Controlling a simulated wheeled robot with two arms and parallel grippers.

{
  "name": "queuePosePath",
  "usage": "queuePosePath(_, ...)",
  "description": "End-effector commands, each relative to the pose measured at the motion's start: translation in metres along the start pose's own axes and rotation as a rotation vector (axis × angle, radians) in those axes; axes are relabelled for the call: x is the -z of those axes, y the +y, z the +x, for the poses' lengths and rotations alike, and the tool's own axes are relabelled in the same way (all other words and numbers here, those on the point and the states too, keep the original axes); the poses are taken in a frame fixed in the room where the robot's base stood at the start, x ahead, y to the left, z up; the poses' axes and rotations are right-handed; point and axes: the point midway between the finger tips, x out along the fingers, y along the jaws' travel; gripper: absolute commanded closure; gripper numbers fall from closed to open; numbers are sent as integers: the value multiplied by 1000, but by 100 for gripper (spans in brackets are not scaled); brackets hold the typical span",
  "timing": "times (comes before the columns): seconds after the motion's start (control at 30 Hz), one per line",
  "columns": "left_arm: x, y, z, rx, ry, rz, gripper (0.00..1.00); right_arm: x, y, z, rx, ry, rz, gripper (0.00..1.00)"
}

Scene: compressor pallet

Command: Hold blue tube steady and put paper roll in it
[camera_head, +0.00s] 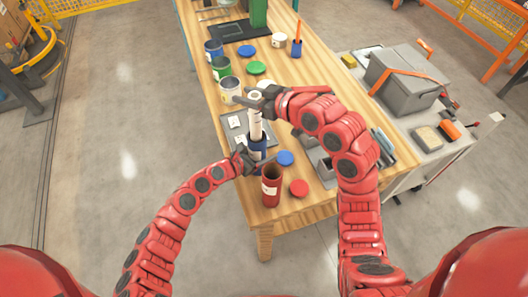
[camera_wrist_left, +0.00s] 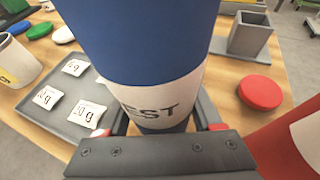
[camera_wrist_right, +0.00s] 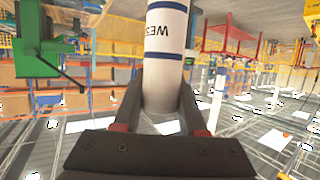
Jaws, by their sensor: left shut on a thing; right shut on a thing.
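The blue tube (camera_head: 257,148) stands upright on the table, and its blue wall and white "EST" label fill the left wrist view (camera_wrist_left: 145,50). My left gripper (camera_head: 249,163) is shut around it from the lower left. The paper roll (camera_head: 256,125) is white and upright above the blue tube, in line with it; its lower end appears at or inside the tube's mouth, but I cannot tell how deep. My right gripper (camera_head: 262,102) is shut on the roll near its top. The right wrist view shows the roll (camera_wrist_right: 163,60) with blue bands between the fingers.
A red tube (camera_head: 271,188) stands close in front, with a red lid (camera_head: 299,187) and a blue lid (camera_head: 285,157) beside it. A grey tray (camera_head: 235,128) with white packets lies left of the blue tube. Open cans (camera_head: 222,70) line the left table edge.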

Motion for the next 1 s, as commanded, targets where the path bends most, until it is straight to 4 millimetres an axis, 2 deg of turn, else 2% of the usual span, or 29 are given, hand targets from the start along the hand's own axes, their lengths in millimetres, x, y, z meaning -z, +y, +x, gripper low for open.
queuePosePath(0.3, 0, 0, 0, 0, 0, 0, 89, -20, 0, 8, 1, 0, 2, 100)
queuePosePath(0.67, 0, 0, 0, 0, 0, 0, 89, -24, 0, 9, 0, 1, 0, 100)
queuePosePath(0.7, 0, 0, 0, 0, 0, 0, 89, -24, 0, 9, 0, 1, 0, 56)
queuePosePath(0.87, 0, 0, 0, 0, 0, 0, 89, -24, 0, 9, 0, 1, 0, 27)
queuePosePath(1.0, 0, 0, 0, 0, 0, 0, 89, -24, 0, 9, 0, 0, 1, 24)
